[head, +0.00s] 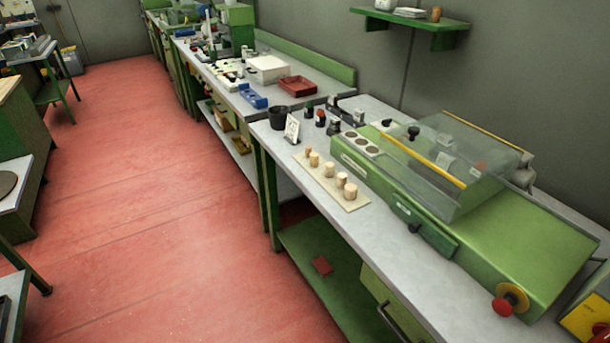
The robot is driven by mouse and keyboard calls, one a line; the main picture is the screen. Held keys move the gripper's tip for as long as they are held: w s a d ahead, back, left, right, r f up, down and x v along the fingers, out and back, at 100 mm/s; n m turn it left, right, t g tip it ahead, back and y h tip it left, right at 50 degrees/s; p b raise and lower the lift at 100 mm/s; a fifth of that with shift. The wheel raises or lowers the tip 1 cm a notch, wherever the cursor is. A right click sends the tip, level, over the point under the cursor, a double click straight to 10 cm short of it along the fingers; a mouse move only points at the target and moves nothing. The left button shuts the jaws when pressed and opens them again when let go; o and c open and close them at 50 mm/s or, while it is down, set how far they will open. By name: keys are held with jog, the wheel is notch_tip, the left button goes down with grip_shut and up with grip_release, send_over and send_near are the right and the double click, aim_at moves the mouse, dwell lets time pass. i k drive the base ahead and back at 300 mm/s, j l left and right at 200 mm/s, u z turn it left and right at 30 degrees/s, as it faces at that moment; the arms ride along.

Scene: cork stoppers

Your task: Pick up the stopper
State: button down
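Several cork-coloured stoppers stand upright in a row on a pale beige strip (318,179) near the front edge of the right-hand workbench. The largest-looking stopper (350,191) is at the near end of the row. Beside it are another stopper (341,180) and a wider, lower one (328,169). Farther along are a stopper (314,159) and a slim one (308,152) at the far end. Which one the task means cannot be told. My gripper is not in view.
A green machine (400,185) with a clear cover (455,150) stands right behind the strip. A black cup (277,117) and a white card (292,129) stand beyond its far end. A red tray (297,86) is farther back. The red floor (180,200) left of the bench is clear.

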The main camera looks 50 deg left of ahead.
aim_at(342, 177)
jog(key=u, duration=1.7)
